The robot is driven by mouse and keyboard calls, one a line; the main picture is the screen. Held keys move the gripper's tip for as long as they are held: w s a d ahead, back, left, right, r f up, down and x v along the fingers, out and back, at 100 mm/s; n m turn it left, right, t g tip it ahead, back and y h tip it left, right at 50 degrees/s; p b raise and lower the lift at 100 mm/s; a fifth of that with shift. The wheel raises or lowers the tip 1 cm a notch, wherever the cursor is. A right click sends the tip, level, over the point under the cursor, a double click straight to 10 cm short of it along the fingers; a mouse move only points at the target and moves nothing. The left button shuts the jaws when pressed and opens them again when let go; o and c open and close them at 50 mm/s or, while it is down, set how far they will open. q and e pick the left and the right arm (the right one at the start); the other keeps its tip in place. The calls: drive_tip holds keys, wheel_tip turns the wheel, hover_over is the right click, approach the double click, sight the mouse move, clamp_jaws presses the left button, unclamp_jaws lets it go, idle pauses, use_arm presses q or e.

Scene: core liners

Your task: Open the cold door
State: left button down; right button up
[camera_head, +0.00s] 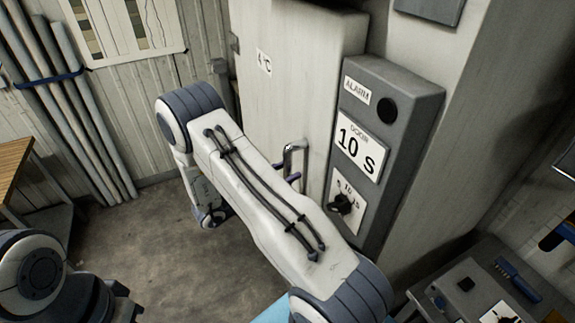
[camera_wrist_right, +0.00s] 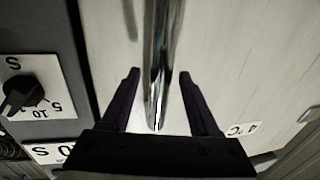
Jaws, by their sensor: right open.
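The cold door (camera_head: 285,100) is a pale, worn panel with a "4°C" label; I see no open gap at its edges. Its chrome bar handle (camera_head: 297,152) stands upright on the door's right side, partly hidden behind my right arm. My right gripper (camera_head: 287,172) is at the handle, mostly hidden by the arm. In the right wrist view, my right gripper (camera_wrist_right: 158,72) is open, with the handle (camera_wrist_right: 161,45) between its two dark fingers. Gaps show on both sides of the bar. My left arm shows at the lower left, but its gripper is not in view.
A grey alarm box (camera_head: 413,97) with a "DOOR 10 S" label and a black knob (camera_head: 341,203) is on the wall right of the door. A bench (camera_head: 468,275) with small tools stands at lower right. Pipes (camera_head: 85,125) lean at left. Floor before the door is clear.

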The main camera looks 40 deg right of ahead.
drive_tip(key=shift+d, duration=0.5)
clamp_jaws()
idle(1.1)
